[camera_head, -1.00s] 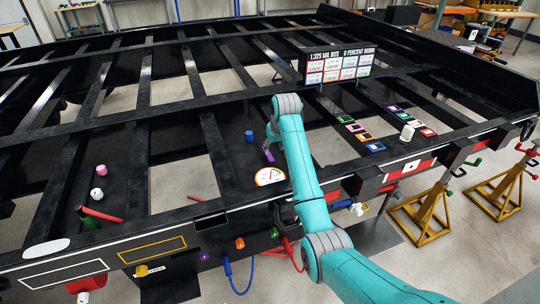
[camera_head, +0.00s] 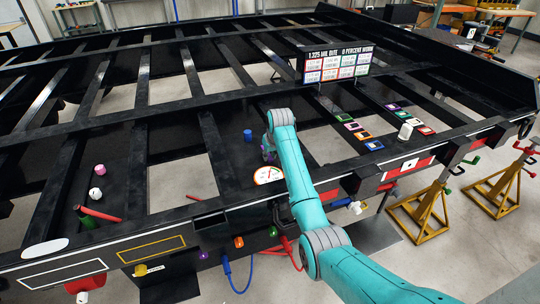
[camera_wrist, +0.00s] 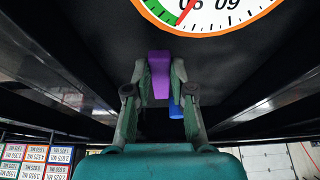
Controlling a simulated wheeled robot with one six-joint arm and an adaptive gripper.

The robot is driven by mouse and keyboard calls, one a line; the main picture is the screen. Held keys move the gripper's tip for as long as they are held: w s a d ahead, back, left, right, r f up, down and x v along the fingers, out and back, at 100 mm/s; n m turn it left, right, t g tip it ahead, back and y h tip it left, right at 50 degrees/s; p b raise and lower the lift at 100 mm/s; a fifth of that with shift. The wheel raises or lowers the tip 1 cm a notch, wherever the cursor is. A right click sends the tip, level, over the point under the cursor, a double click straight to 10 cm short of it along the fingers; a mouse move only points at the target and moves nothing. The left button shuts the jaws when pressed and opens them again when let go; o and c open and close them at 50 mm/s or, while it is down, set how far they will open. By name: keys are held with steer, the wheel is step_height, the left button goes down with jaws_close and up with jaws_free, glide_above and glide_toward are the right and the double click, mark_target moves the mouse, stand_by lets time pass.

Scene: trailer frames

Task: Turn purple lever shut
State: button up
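The purple lever (camera_wrist: 159,75) stands between my gripper's fingers in the wrist view. My gripper (camera_wrist: 160,68) has one finger on each side of the lever, and both appear to press against it. In the head view my gripper (camera_head: 267,150) is at the left of my arm's far end, above the black frame and just behind the round gauge. The lever is largely hidden there.
The white round gauge (camera_head: 268,175) lies close in front, and shows at the top of the wrist view (camera_wrist: 205,12). A blue cylinder (camera_head: 248,135) stands left of my gripper. A sign (camera_head: 337,65) and several coloured square tiles (camera_head: 362,135) are to the right. The frame has open gaps.

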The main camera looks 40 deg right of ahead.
jaws_close()
